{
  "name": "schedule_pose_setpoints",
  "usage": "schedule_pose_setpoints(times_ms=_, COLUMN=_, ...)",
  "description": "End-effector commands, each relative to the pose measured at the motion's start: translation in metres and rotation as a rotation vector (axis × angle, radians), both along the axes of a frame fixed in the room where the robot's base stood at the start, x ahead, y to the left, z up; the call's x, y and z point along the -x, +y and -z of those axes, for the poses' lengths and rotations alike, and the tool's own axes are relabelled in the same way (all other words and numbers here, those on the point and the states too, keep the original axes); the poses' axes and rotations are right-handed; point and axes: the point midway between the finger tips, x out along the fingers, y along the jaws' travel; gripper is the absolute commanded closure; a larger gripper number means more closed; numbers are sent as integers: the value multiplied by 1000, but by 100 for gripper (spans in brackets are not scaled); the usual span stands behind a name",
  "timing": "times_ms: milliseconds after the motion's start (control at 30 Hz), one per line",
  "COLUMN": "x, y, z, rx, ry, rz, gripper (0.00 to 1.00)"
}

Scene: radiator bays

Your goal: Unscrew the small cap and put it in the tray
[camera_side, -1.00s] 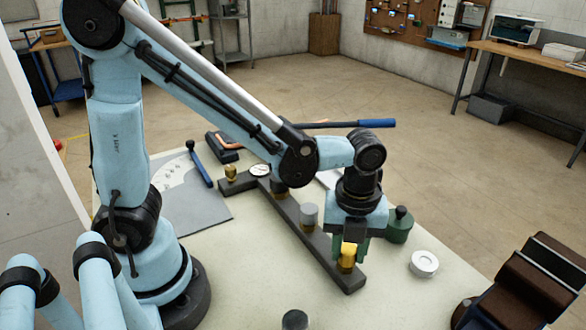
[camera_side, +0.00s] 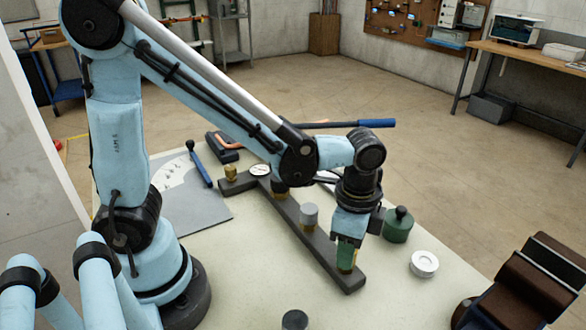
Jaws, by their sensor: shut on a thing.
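My gripper (camera_side: 347,256) points straight down at the near end of a dark bar (camera_side: 330,262). Its green fingers are shut on a small brass-yellow cap (camera_side: 345,268), which shows only as a sliver by the fingertips. The cap is upright at the bar; whether its thread is still engaged cannot be seen. A grey cap (camera_side: 309,214) on a brass neck stands farther back on the same bar, and another fitting (camera_side: 279,192) is partly behind my arm. I cannot tell for sure which thing is the tray; a pale flat object (camera_side: 326,177) lies partly hidden behind my wrist.
A green pot with a dark knob (camera_side: 398,227) stands just right of my gripper. A white round piece (camera_side: 424,263) lies farther right, a brown ribbed block (camera_side: 530,290) at the right corner. A dark cylinder (camera_side: 295,320) stands in front. The near tabletop is mostly clear.

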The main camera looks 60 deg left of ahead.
Motion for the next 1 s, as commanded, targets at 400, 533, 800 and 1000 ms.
schedule_pose_setpoints(times_ms=400, x=0, y=0, z=0, rx=1, ry=0, rz=-495, gripper=100)
schedule_pose_setpoints(times_ms=533, x=0, y=0, z=0, rx=1, ry=0, rz=-542, gripper=100)
schedule_pose_setpoints(times_ms=800, x=0, y=0, z=0, rx=1, ry=0, rz=-542, gripper=56)
schedule_pose_setpoints(times_ms=1000, x=0, y=0, z=0, rx=0, ry=1, rz=-541, gripper=51)
